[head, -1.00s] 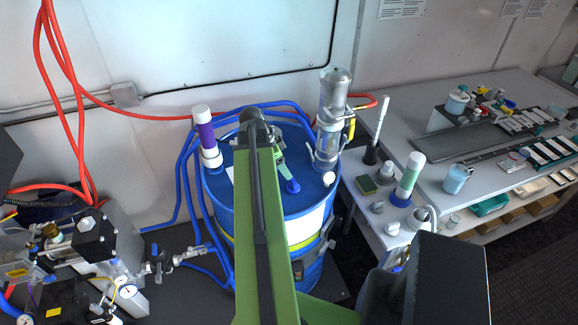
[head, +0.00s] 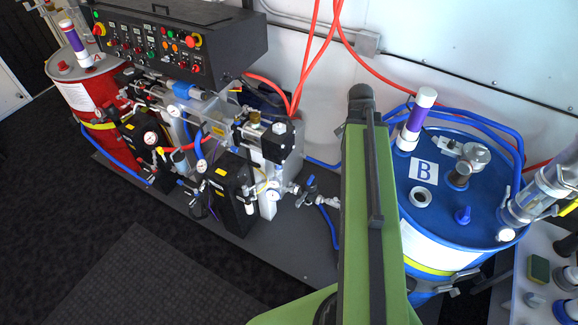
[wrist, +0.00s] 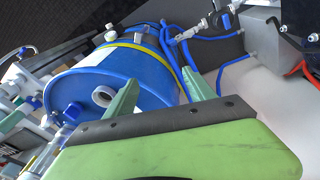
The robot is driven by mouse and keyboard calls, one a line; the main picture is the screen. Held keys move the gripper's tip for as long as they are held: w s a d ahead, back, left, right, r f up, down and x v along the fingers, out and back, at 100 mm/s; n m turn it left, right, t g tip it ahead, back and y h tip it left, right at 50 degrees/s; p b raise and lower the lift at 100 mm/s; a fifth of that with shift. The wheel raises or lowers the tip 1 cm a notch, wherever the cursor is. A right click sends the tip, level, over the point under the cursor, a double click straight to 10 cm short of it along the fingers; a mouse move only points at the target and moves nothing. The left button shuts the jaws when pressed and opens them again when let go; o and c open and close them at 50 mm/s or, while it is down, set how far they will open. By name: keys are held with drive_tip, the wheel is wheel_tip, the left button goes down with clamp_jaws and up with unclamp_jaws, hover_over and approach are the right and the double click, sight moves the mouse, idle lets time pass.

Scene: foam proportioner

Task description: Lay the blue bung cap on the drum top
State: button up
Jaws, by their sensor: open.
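The blue drum (head: 412,230) stands at the right in the head view, with a white B label on its top. A small blue cap-like piece (head: 463,214) stands on the drum top near its front edge; I cannot tell whether it is seated in a hole. A white-rimmed round opening (head: 421,196) is to its left. In the wrist view the blue piece (wrist: 74,110) and the opening (wrist: 103,96) are left of my gripper (wrist: 159,80). Its green fingers are apart and empty, with the drum's side beyond them. My arm hides the gripper in the head view.
A purple-and-white cylinder (head: 416,121) and a clear cylinder (head: 538,194) rise at the drum's edge. Blue hoses (head: 468,116) loop behind it. Pump equipment (head: 240,165) and a red drum (head: 88,98) stand left. The dark floor at lower left is clear.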

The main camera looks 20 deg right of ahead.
drive_tip(key=w+a+n, duration=0.2)
drive_tip(key=a+n, duration=0.2)
drive_tip(key=a, duration=0.6)
drive_tip(key=w+a+n+y, duration=0.1)
drive_tip(key=a+n, duration=0.4)
drive_tip(key=a, duration=0.5)
drive_tip(key=w+a+n+y, duration=0.1)
drive_tip(key=w+a+n, duration=0.2)
drive_tip(key=a, duration=0.8)
drive_tip(key=shift+w+f+n+t, duration=0.2)
drive_tip(key=shift+n+t, duration=0.2)
drive_tip(key=shift+n, duration=0.3)
drive_tip(key=shift+s+f, duration=0.1)
wheel_tip(320, 180, down, 12)
drive_tip(key=b, duration=1.1)
drive_tip(key=shift+r+b, duration=0.25)
drive_tip(key=shift+b, duration=0.1)
drive_tip(key=shift+r+p, duration=0.35)
drive_tip(key=shift+c, duration=0.2)
